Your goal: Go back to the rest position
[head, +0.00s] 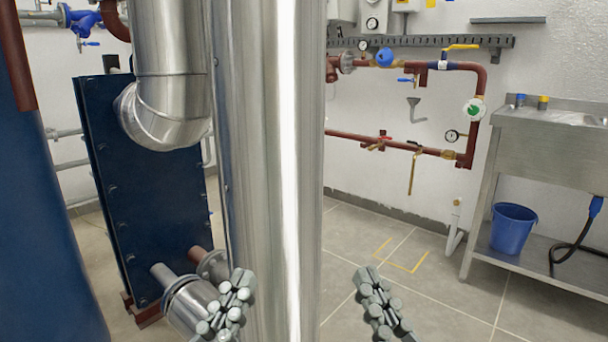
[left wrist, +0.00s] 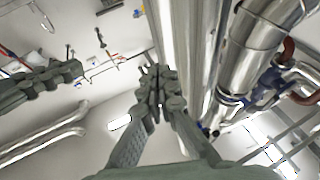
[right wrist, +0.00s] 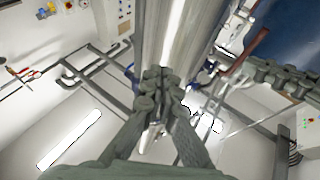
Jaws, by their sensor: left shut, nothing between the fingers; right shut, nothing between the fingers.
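My left gripper (head: 238,290) shows at the bottom of the head view, in front of the lower part of a large shiny metal column. It is shut and empty. In the left wrist view its fingers (left wrist: 155,85) meet with nothing between them. My right gripper (head: 368,284) is at the bottom, right of the column, over the floor. It is shut and empty too, and its fingers (right wrist: 158,85) meet in the right wrist view. Each wrist view also shows the other gripper at its side. The two grippers are apart, at about the same height.
The metal column (head: 270,170) stands close ahead. Left of it are the blue plate exchanger (head: 145,220), an insulated pipe elbow (head: 165,110) and a blue tank (head: 40,200). Red pipework (head: 470,75) runs along the back wall. A steel sink bench (head: 545,140) with a blue bucket (head: 511,230) stands right.

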